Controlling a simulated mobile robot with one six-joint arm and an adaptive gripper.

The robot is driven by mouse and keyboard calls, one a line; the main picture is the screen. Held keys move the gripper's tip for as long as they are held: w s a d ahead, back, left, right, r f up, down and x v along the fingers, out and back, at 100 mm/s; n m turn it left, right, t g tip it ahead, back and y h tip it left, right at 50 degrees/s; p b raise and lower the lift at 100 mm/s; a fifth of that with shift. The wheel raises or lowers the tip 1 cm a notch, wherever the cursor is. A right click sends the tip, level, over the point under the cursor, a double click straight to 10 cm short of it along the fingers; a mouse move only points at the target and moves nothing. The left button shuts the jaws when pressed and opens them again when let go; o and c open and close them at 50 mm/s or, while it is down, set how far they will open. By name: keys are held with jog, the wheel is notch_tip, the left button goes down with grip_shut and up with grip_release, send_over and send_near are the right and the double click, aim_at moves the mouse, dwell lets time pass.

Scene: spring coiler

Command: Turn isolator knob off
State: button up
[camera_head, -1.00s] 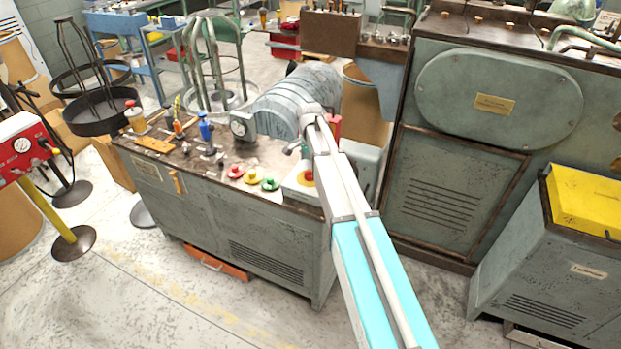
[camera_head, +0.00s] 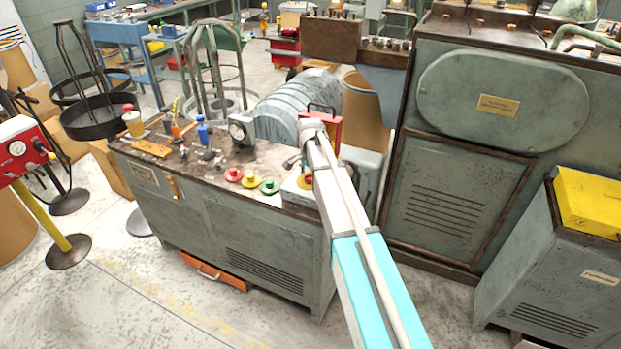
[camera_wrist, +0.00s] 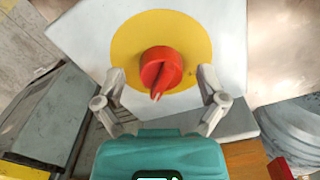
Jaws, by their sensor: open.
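The isolator knob (camera_wrist: 160,70) is red and sits on a yellow disc (camera_wrist: 190,40) on a pale panel (camera_wrist: 228,45) in the wrist view. Its pointer end is toward my gripper's palm, tilted slightly. My gripper (camera_wrist: 160,78) is open, with one finger on each side of the knob and gaps between them. I cannot tell how deep the fingers reach. In the head view the knob (camera_head: 307,180) is partly hidden by my arm, on a box at the right end of the machine bench (camera_head: 262,250).
Red, yellow and green buttons (camera_head: 251,182) stand left of the isolator box. A round gauge (camera_head: 238,130) and a ribbed grey motor housing (camera_head: 290,100) are behind. A tall grey cabinet (camera_head: 440,200) stands to the right. Open floor lies in front.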

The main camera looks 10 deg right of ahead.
jog(key=c, duration=1)
jog(key=shift+d, duration=0.15)
jog(key=shift+c, duration=0.7)
